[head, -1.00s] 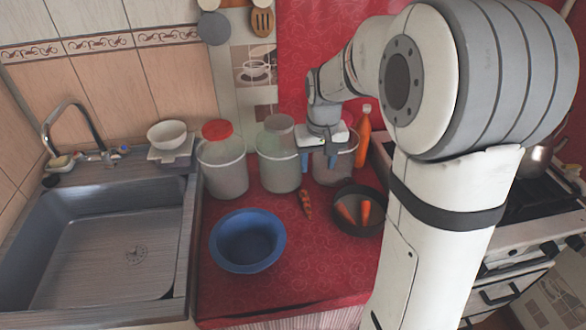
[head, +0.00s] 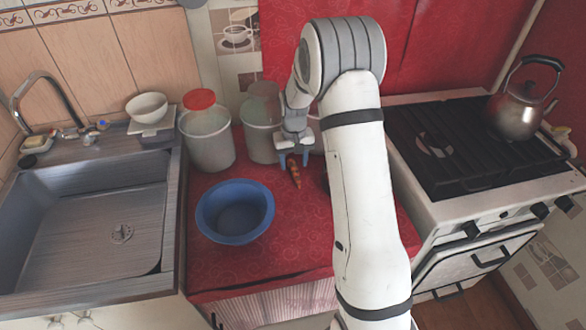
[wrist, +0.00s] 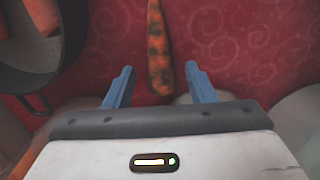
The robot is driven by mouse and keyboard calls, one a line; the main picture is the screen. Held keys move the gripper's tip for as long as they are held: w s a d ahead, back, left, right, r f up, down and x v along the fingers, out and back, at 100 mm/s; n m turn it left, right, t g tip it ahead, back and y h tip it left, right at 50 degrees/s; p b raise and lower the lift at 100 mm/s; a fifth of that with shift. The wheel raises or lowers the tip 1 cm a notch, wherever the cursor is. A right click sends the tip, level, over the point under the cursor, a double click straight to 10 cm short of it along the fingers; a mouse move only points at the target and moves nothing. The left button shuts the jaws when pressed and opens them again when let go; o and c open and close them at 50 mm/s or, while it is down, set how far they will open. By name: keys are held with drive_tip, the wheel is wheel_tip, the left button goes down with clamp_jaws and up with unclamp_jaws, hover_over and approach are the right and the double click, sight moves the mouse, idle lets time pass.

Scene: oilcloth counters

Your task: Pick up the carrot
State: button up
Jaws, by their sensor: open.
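A mottled orange carrot (head: 296,178) with dark patches lies on the red oilcloth, right of the blue bowl. My gripper (head: 294,161) is open over the carrot's far end, with its blue fingers pointing down. In the wrist view the carrot (wrist: 159,48) runs lengthwise between the two open fingers (wrist: 160,76), touching neither. Its near end shows just above the gripper's edge. I cannot tell how high the fingertips are above the cloth.
A blue bowl (head: 205,216) stands front left on the red counter (head: 260,270). Lidded jars (head: 207,138) stand behind. A dark pan (wrist: 45,75) is beside the carrot, mostly hidden by my arm in the head view. Sink left, stove (head: 450,205) right.

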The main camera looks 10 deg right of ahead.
drive_tip(key=shift+f, duration=0.9)
drive_tip(key=c, duration=1)
drive_tip(key=shift+c, duration=0.2)
